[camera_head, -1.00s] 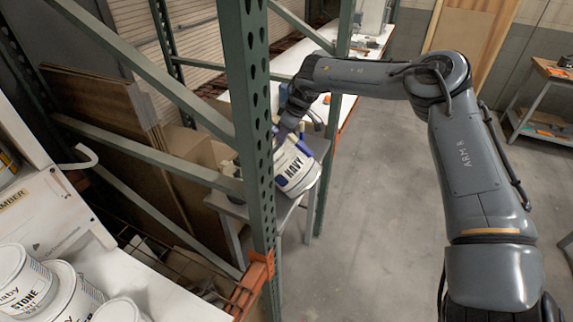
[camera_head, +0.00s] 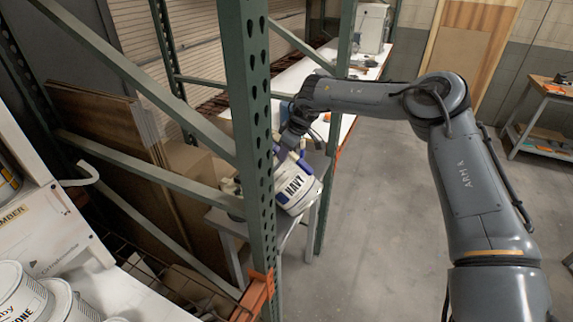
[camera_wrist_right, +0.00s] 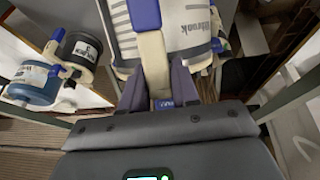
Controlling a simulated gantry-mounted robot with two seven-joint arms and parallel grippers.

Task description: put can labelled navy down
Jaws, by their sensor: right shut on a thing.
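The can labelled navy (camera_head: 298,188) is white with a blue band and a dark NAVY label. In the head view it is tilted, over or at the grey stand behind the green post; I cannot tell whether it touches the stand. My right gripper (camera_head: 284,150) is at its upper side, partly hidden by the post. In the right wrist view the gripper (camera_wrist_right: 159,88) is shut on the cream and blue handle of the can (camera_wrist_right: 195,28). My left gripper is not in view.
The grey stand (camera_head: 234,225) is beyond the green rack post (camera_head: 249,110). A blue container (camera_wrist_right: 34,82) and a black one (camera_wrist_right: 80,48) are left of the held can. White cans (camera_head: 22,295) stand on the near-left shelf. Grey floor (camera_head: 375,240) is open to the right.

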